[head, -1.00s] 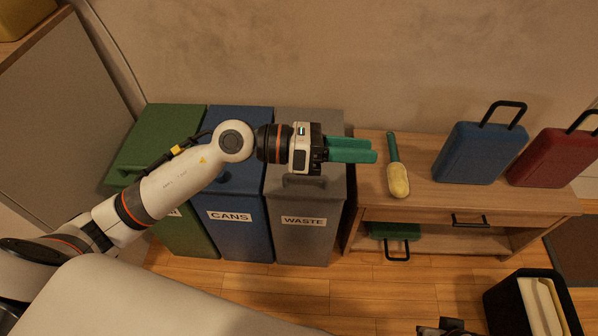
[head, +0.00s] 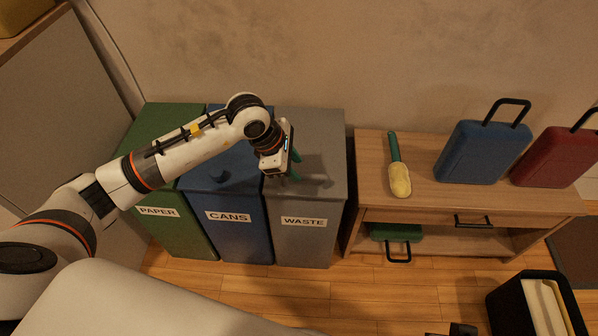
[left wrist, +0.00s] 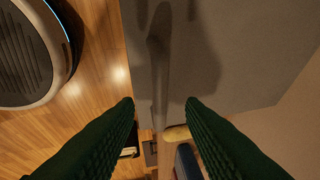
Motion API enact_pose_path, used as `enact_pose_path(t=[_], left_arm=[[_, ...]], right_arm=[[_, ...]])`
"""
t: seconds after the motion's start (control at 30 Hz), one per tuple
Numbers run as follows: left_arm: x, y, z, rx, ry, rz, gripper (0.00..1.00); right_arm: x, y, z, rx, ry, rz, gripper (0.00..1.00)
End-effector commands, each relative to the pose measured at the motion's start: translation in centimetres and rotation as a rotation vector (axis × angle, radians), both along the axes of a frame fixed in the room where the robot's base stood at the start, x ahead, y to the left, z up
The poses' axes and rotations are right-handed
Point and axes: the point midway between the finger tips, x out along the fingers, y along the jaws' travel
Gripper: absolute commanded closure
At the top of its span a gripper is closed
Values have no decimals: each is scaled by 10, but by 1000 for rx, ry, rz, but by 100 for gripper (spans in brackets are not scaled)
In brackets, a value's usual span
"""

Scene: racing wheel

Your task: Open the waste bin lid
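The grey waste bin (head: 305,240), labelled WASTE, stands at the right end of a row of bins. Its lid (head: 325,150) looks closed. My left gripper (head: 296,165) is over the lid, its green fingers pointing down. In the left wrist view the gripper (left wrist: 160,104) is open and empty. The lid's raised handle (left wrist: 158,75) lies in the gap between its fingers; I cannot tell whether they touch it. In the head view my arm hides most of the handle. A dark part at the bottom edge of the head view seems to be my right gripper (head: 450,329); its fingers do not show.
The blue cans bin (head: 230,235) and green paper bin (head: 180,230) stand to the left. A wooden cabinet (head: 430,200) on the right holds a brush-like tool (head: 399,178), a blue case (head: 482,150) and a red case (head: 555,158). A black box (head: 500,310) is at lower right.

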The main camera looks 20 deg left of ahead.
Motion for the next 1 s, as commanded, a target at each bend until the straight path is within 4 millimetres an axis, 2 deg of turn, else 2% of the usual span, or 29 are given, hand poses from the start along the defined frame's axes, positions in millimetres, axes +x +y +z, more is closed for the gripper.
enact_pose_path(t=[0.03,0.2,0.57,0.67,0.8,1.0], left_arm=[[2,-4,-10,-1,3,-1,64],[8,-9,-25,-1,1,0,64],[9,-11,-29,-1,0,0,64],[9,-11,-29,-1,0,0,77],[9,-11,-29,-1,0,0,100],[9,-11,-29,-1,0,0,100]], right_arm=[[0,0,-3,0,-1,0,64],[0,0,-6,0,-1,0,64],[0,0,-6,0,0,0,64],[0,0,-6,0,0,0,64],[0,0,-6,0,0,0,64],[0,0,-6,0,0,0,64]])
